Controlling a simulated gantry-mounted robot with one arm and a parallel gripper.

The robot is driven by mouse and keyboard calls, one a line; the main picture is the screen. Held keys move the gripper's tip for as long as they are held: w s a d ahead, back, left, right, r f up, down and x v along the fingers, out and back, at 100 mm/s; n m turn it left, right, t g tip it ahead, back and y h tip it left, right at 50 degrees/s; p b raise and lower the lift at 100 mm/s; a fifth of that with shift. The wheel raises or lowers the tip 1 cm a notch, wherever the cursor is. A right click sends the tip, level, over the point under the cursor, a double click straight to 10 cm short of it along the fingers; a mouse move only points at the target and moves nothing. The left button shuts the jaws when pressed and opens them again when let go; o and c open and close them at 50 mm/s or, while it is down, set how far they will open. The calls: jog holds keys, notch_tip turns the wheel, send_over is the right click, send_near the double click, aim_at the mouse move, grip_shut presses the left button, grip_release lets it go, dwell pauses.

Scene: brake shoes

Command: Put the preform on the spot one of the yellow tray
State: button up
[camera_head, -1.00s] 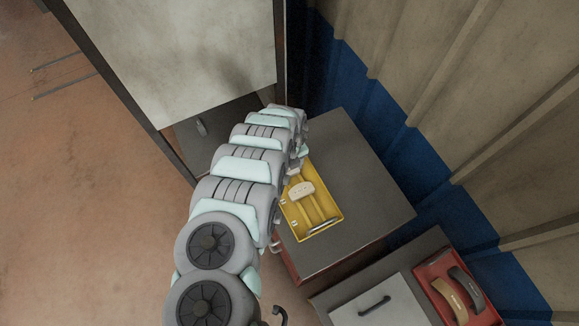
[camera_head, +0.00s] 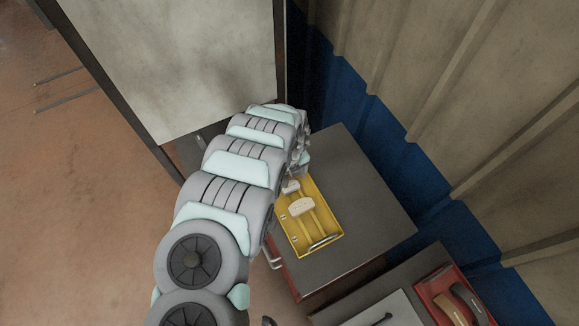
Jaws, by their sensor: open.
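The yellow tray (camera_head: 327,210) lies on a dark grey cabinet top. A pale, block-like piece (camera_head: 302,207), seemingly a preform, lies across the middle of the tray. A second, smaller-looking pale piece (camera_head: 291,187) lies near the tray's upper end, partly hidden by my arm. I cannot tell for sure which is the task's preform, and no spot number is readable. My gripper (camera_head: 302,166) is at the upper end of the tray, close to the second piece. It is open and largely hidden by my arm, so contact cannot be judged.
A red tray (camera_head: 430,289) with a tan and a black curved brake shoe (camera_head: 467,300) sits on a lower cabinet at the bottom right. The cabinet top (camera_head: 370,195) right of the yellow tray is clear. A corrugated wall (camera_head: 480,130) stands behind it.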

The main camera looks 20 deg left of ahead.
aim_at(289, 185)
notch_tip(289, 185, up, 7)
jog(key=shift+p, duration=0.3)
